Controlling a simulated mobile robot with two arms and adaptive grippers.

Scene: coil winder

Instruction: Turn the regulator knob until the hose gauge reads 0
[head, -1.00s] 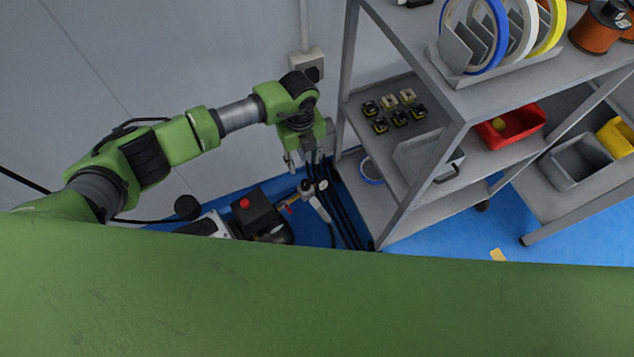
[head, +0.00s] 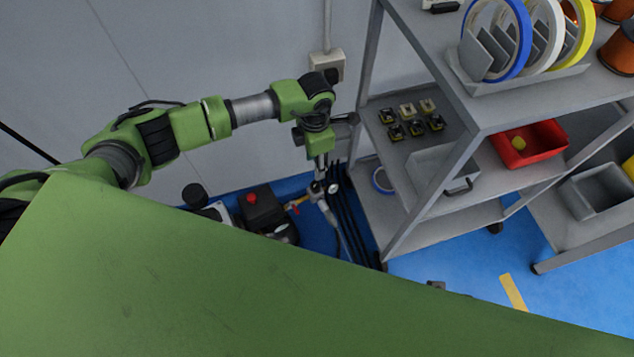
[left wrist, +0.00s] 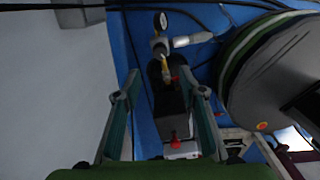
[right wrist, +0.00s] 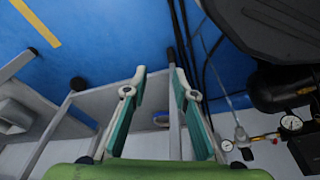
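The grey regulator (head: 317,192) stands on the compressor's outlet, with the small round hose gauge (head: 333,188) beside it. In the left wrist view, the gauge (left wrist: 160,20) and the regulator (left wrist: 160,46) lie beyond my fingertips. My right gripper (right wrist: 155,85) is open and empty, hidden in the head view.
The compressor's black box with a red button (head: 251,198) is left of the regulator. A grey shelf rack (head: 392,235) stands close on the right, with black hoses (head: 352,215) between. A wall socket (head: 327,66) is behind my left arm.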

